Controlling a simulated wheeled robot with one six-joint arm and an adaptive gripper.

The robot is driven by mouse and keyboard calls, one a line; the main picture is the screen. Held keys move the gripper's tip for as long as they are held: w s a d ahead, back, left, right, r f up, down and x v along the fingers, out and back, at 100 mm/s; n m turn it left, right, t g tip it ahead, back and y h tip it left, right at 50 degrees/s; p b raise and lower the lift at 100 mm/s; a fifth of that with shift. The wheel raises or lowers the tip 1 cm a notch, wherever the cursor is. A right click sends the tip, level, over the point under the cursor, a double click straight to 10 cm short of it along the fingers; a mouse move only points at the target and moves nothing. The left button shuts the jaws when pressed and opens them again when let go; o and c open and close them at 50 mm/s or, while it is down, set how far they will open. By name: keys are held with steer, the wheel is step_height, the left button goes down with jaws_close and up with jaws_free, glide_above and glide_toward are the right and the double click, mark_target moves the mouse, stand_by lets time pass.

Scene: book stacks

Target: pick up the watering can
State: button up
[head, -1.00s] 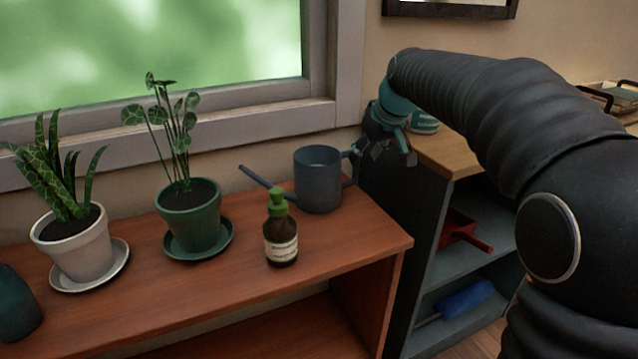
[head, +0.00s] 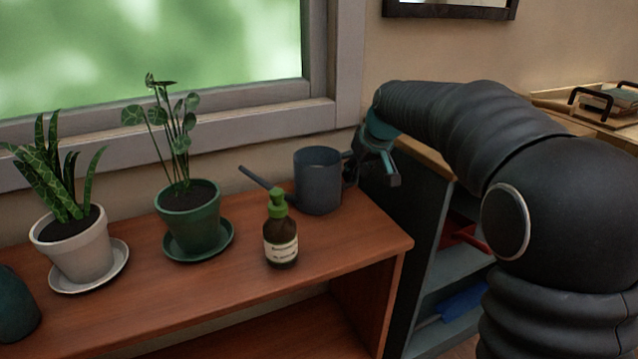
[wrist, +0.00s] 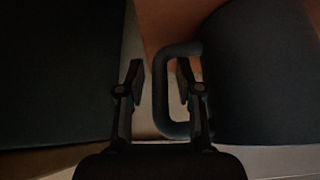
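The dark grey watering can (head: 318,182) stands upright at the right end of the wooden shelf top, its spout pointing left. My gripper (head: 368,168) is at its right side, by the handle, and partly hides it. In the wrist view, the can's body (wrist: 262,75) fills the right side and its loop handle (wrist: 161,95) reaches in between the fingers. My gripper (wrist: 160,80) is open, with one finger left of the handle bar and the other in the loop. A gap shows between the bar and the left finger.
A brown bottle with a green cap (head: 281,235) stands in front of the can. A green potted plant (head: 190,222) and a white potted plant (head: 75,250) stand to the left. A dark bookcase (head: 390,205) adjoins on the right, and the window wall is close behind.

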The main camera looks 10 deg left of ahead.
jaws_close()
steer(key=shift+r, duration=0.2)
